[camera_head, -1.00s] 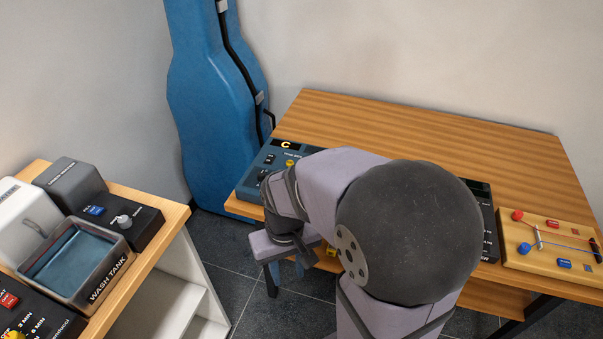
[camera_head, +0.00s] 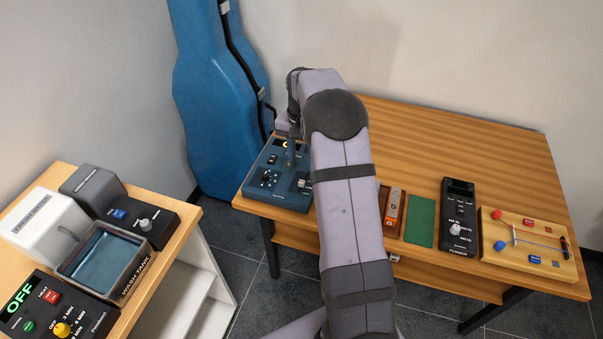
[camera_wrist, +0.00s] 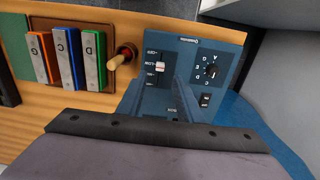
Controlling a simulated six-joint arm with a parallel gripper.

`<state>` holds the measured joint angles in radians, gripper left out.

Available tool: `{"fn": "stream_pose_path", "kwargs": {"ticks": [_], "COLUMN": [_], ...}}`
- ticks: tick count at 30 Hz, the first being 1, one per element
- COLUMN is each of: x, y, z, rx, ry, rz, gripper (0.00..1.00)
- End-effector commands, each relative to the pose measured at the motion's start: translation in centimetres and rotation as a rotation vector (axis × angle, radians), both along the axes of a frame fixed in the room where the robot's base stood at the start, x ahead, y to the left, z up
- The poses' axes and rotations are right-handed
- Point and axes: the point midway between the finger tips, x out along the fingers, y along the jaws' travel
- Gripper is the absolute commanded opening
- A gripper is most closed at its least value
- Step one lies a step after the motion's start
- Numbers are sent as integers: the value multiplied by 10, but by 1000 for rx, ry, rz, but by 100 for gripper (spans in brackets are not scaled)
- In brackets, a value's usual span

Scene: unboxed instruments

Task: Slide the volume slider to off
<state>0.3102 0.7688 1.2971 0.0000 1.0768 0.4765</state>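The blue instrument box (camera_head: 283,202) sits at the left end of the wooden table in the head view. It also shows in the wrist view (camera_wrist: 190,60), upside down. Its volume slider (camera_wrist: 160,66) is a small pale handle beside a label that seems to read LOW, between two other labels too small to read surely. The slider handle (camera_head: 303,183) also shows near the box's right side in the head view. My gripper (camera_head: 291,160) is over the far part of the box, pointing down. My arm hides part of the box.
A round dial (camera_wrist: 211,71) and a small switch (camera_wrist: 206,100) are on the same box. Coloured chime bars (camera_wrist: 66,58) and a red-and-wood peg (camera_wrist: 122,57) stand beside it. A blue instrument case (camera_head: 215,100) leans behind. The table's right rear is clear.

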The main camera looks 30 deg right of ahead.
Motion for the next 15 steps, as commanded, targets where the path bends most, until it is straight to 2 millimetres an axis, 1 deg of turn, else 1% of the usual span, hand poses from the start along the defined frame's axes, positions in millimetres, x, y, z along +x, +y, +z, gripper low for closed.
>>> {"fn": "stream_pose_path", "kwargs": {"ticks": [5, 8, 15], "x": [0, 0, -1], "y": [0, 0, 0], "z": [-4, -11, -39], "rx": [0, 1, 1], "ry": [0, 3, 3], "rz": [-1, 0, 1], "gripper": [33, 33, 33]}}
